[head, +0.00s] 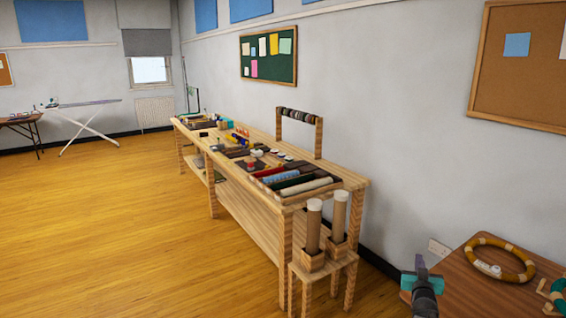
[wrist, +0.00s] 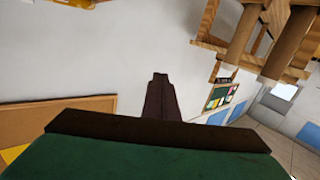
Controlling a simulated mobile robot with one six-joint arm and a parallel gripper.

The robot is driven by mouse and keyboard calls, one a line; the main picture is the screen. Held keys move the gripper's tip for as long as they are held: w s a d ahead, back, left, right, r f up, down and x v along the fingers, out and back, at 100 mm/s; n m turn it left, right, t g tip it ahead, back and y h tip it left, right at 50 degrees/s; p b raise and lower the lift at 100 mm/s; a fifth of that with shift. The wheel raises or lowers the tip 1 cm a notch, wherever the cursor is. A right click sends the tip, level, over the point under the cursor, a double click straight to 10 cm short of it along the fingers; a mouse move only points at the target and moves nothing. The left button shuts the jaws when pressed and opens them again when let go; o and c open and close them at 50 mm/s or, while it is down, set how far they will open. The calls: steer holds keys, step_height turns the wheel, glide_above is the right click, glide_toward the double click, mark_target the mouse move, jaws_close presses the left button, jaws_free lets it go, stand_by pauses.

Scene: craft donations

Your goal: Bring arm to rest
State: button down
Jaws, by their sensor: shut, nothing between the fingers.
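My gripper (head: 420,264) is at the lower right of the head view, raised in front of the wall by the left edge of a brown table (head: 462,297). In the wrist view my gripper (wrist: 160,80) points out into open air. Its dark fingers are together with nothing between them. It touches nothing that I can see. Most of my arm is outside the head view.
A long wooden workbench (head: 247,205) with craft goods runs along the wall. A small stool (head: 322,267) with two tall tubes stands at its near end. The brown table carries a ring (head: 481,246). The wooden floor (head: 120,240) at left is clear.

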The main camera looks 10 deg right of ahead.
steer(key=s+a+f+n+g+y, duration=0.15)
steer(key=a+f+g+y, duration=0.4)
steer(key=a+f, duration=2.15)
steer(key=s+a+f+n+g+y, duration=0.1)
steer(key=s+a+f+n+g, duration=0.1)
steer(key=s+a+f, duration=0.6)
steer(key=s+a+f+g+y, duration=0.1)
steer(key=s+a+f+g, duration=0.2)
steer(key=s+a+f, duration=0.3)
steer(key=s+a+g, duration=0.2)
steer(key=s+g, duration=0.1)
steer(key=s, duration=0.6)
steer(key=s+a+n+g+y, duration=0.1)
steer(key=s+a+g, duration=0.1)
steer(key=s, duration=0.6)
steer(key=s+a+g, duration=0.2)
steer(key=s+g, duration=0.3)
steer(key=s, duration=0.4)
steer(key=shift+s+a+n, duration=0.3)
steer(key=shift+s+n, duration=0.05)
steer(key=shift+r, duration=0.1)
steer(key=shift+d, duration=0.15)
